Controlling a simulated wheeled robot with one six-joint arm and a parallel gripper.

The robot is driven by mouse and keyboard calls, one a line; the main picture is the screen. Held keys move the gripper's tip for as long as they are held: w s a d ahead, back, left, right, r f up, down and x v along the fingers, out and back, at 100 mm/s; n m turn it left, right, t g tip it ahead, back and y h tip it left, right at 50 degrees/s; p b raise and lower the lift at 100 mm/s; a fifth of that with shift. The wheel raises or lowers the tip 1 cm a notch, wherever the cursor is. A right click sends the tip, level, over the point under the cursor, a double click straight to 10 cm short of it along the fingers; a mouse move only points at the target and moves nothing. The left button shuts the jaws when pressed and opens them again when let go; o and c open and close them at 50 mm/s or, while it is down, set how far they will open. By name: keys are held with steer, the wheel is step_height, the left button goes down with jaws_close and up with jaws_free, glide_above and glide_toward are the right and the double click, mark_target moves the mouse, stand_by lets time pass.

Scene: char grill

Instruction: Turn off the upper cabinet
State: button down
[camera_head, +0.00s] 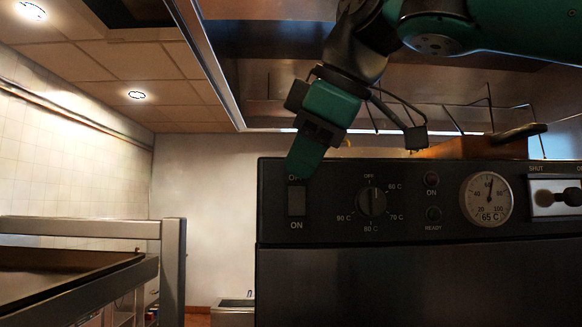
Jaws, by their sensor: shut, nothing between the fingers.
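The upper cabinet (420,285) is a dark unit at the right, with a control panel along its top. At the panel's left is a rocker switch (297,201), with ON below it and an upper label partly covered by my gripper. My gripper (303,166) is shut and empty, its green fingertips just above the switch and over that label. I cannot tell whether they touch the panel. A round dial (372,201) points up toward OFF.
A temperature gauge (486,198) and a SHUT slider (556,197) are on the panel's right. A wire rack (488,108) and a wooden-coloured block (470,148) are above the cabinet. A metal frame (172,270) stands at the left, with free room between it and the cabinet.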

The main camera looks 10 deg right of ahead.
steer(key=s+d+r+p, duration=0.2)
steer(key=d+r, duration=0.2)
steer(key=r, duration=0.4)
steer(key=shift+s, duration=0.35)
steer(key=shift+a, duration=0.1)
step_height(320, 180, down, 29)
steer(key=w+d+m+g+h+b, duration=0.1)
steer(key=m+g+b, duration=0.15)
steer(key=b, duration=0.75)
steer(key=s+f+m+g+b, duration=0.1)
steer(key=s+f, duration=0.3)
steer(key=f, duration=0.6)
steer(key=s+d+f+m+g+b, duration=0.1)
steer(key=s+f+b, duration=0.3)
steer(key=f, duration=0.5)
steer(key=s+d+f+m+g+y+b, duration=0.1)
steer(key=s+f, duration=0.4)
steer(key=f, duration=0.5)
steer(key=m+g+b, duration=0.1)
steer(key=m+b, duration=0.1)
steer(key=shift+f+m, duration=0.3)
steer(key=shift+m, duration=0.05)
steer(key=shift+s, duration=0.1)
